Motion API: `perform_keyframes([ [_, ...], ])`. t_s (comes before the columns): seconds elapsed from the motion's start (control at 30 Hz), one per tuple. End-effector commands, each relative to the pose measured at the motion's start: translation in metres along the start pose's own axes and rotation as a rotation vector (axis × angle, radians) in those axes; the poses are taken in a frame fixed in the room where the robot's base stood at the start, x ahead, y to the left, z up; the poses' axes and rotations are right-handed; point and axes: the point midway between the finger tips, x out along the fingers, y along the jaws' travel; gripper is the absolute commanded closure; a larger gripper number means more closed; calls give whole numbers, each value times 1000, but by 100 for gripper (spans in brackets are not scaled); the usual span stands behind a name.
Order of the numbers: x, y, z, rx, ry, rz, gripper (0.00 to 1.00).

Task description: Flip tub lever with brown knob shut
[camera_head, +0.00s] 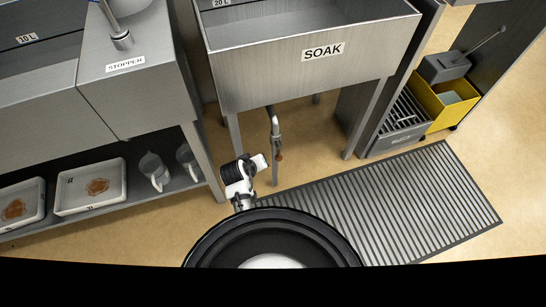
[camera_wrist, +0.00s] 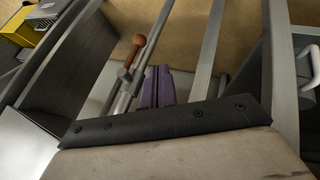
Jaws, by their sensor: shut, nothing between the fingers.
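The SOAK tub (camera_head: 310,62) is a steel sink on legs, with a drain pipe (camera_head: 275,132) hanging below it. A brown knob (camera_head: 279,156) shows small on the pipe, just right of my gripper (camera_head: 264,162). In the wrist view the brown knob (camera_wrist: 137,41) tops a thin metal lever that slants up from the valve on the pipe (camera_wrist: 123,82). My gripper's purple fingers (camera_wrist: 160,72) are shut and empty, close beside the lever and lower right of the knob. I cannot tell whether they touch it.
Tub legs stand either side of the pipe.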

Motion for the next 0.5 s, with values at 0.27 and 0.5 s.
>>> perform_keyframes([
  [0.27, 55, 0, 0, 1, -2, 1, 100],
  [0.5, 94, 10, -1, 5, 0, 3, 100],
])
